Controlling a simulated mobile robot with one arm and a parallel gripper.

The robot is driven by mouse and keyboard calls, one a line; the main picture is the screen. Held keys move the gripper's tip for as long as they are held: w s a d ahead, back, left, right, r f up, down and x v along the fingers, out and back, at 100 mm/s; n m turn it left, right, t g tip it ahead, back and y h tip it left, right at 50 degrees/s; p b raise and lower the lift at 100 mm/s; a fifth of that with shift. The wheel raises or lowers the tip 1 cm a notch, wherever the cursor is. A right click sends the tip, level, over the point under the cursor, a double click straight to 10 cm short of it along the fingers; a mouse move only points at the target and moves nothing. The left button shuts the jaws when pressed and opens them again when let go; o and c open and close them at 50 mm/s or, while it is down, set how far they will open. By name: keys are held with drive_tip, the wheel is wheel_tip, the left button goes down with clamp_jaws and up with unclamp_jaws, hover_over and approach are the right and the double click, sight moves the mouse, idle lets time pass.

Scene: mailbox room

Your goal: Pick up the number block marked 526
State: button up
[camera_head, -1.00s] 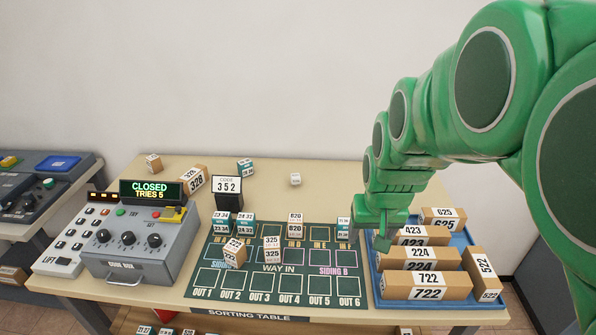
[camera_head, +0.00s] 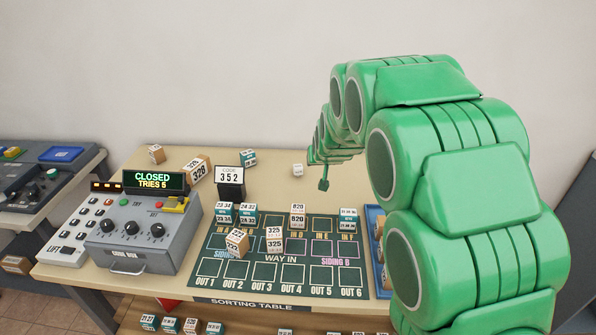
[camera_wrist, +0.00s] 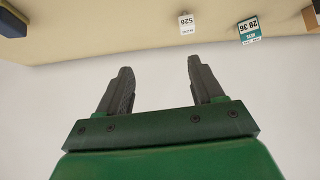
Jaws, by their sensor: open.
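The small white number block marked 526 (camera_wrist: 186,23) shows in the upper middle of the wrist view, beyond my fingertips. In the head view a small white block (camera_head: 298,170) lies near the table's back edge; its print is too small to read there, but it appears to be the same block. My gripper (camera_wrist: 161,66) is open and empty, with both fingers apart. In the head view my gripper (camera_head: 323,184) appears just right of the white block, apart from it, partly hidden by my arm.
A teal-and-white block marked 28 36 (camera_wrist: 249,30) lies near block 526 in the wrist view. The code stand (camera_head: 230,180) and control box (camera_head: 130,235) stand left. The green sorting mat (camera_head: 215,245) holds several blocks. A blue tray (camera_head: 372,213) is mostly hidden behind my arm.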

sight(298, 168)
drive_tip(key=w+a+f+t+y, duration=0.1)
drive_tip(key=w+a+f+t, duration=0.25)
drive_tip(key=w+a, duration=0.5)
drive_tip(key=shift+n+g, duration=0.25)
drive_tip(key=shift+n, duration=0.05)
drive_tip(key=shift+w+d+f, duration=0.2)
drive_tip(key=shift+w+f, duration=0.1)
drive_tip(key=shift+f, duration=1)
drive_tip(key=shift+w+d+f, duration=0.15)
drive_tip(key=shift+w+f, duration=0.15)
drive_tip(key=shift+f, duration=1)
drive_tip(key=shift+w+d+f, duration=0.2)
drive_tip(key=shift+w+f, duration=0.1)
drive_tip(key=shift+f, duration=1)
drive_tip(key=shift+x, duration=2.5)
drive_tip(key=c, duration=1.1)
drive_tip(key=shift+o, duration=0.2)
drive_tip(key=shift+r, duration=0.1)
